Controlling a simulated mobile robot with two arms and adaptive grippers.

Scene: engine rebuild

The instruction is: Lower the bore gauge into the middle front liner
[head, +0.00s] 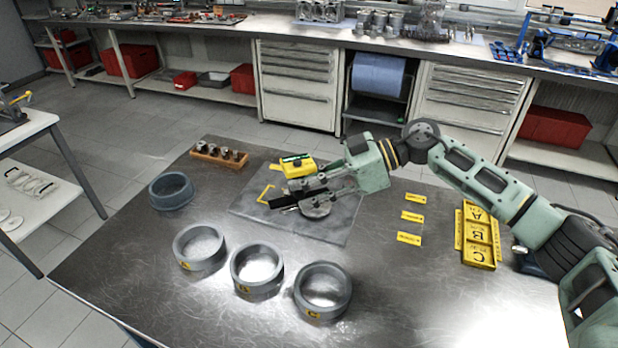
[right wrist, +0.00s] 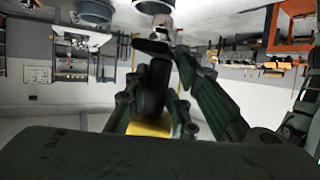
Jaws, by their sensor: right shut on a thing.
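The middle front liner (head: 257,268) is a grey ring standing open end up, with a yellow label, between the left front liner (head: 200,247) and the right front liner (head: 323,290). My right gripper (head: 290,195) is over the grey mat, behind and right of the middle liner and apart from it. It is shut on the bore gauge, whose dark body (right wrist: 158,78) shows between the fingers in the right wrist view. The fingers hide much of the gauge in the head view. My left gripper is out of view.
A fourth ring (head: 171,190) stands at the back left. A wooden rack (head: 219,154) of small parts and a yellow block (head: 297,167) lie behind. Yellow tags (head: 412,216) and a yellow A-B-C tray (head: 480,252) are at the right. The table's front left is bare.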

